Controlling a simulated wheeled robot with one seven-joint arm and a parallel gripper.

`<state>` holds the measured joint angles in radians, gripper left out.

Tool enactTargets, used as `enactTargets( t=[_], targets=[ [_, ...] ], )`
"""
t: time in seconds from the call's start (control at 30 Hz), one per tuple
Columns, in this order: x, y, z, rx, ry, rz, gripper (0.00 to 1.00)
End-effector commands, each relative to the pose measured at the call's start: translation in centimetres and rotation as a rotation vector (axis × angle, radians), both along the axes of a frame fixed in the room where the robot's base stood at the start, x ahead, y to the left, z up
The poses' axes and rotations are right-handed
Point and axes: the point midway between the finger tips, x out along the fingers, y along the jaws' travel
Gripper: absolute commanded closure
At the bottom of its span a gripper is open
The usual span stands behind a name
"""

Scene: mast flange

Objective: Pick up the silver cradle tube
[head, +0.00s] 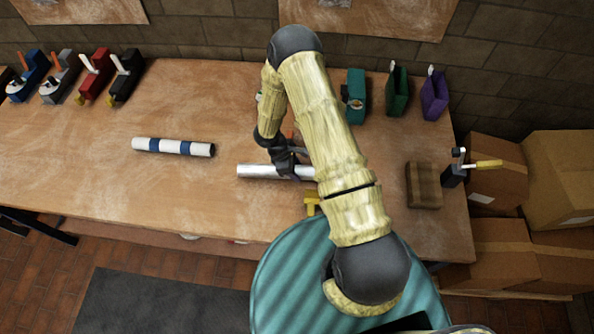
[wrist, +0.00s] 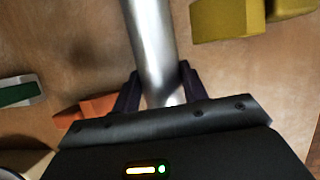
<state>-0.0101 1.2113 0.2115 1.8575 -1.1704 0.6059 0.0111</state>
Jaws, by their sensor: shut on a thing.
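The silver tube (head: 256,171) lies level over the right-middle part of the wooden table in the head view. Part of it is hidden behind my gripper and arm. In the wrist view the silver tube (wrist: 151,42) runs from the top edge down between the two dark fingers. My gripper (head: 285,168) is shut around the tube; its fingers also show in the wrist view (wrist: 157,90), one on each side of the tube. I cannot tell whether the tube touches the table or a cradle below it.
A white tube with blue bands (head: 174,147) lies to the left on the table (head: 90,190). A yellow piece (head: 312,200) is just below the silver tube. A brown block (head: 424,186) and a clamp (head: 455,173) are at the right. Several coloured tools line the back.

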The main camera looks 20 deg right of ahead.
Motion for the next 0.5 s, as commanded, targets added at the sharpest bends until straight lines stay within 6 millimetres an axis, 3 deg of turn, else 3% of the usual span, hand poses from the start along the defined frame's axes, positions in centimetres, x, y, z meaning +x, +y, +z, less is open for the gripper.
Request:
enactTargets(
  t=[0.27,0.5],
  targets=[
    [0.1,0.0,1.0,-0.001,-0.002,0.000,0.90],
    [0.2,-0.1,4.3,-0.001,-0.005,-0.001,0.90]
  ],
)
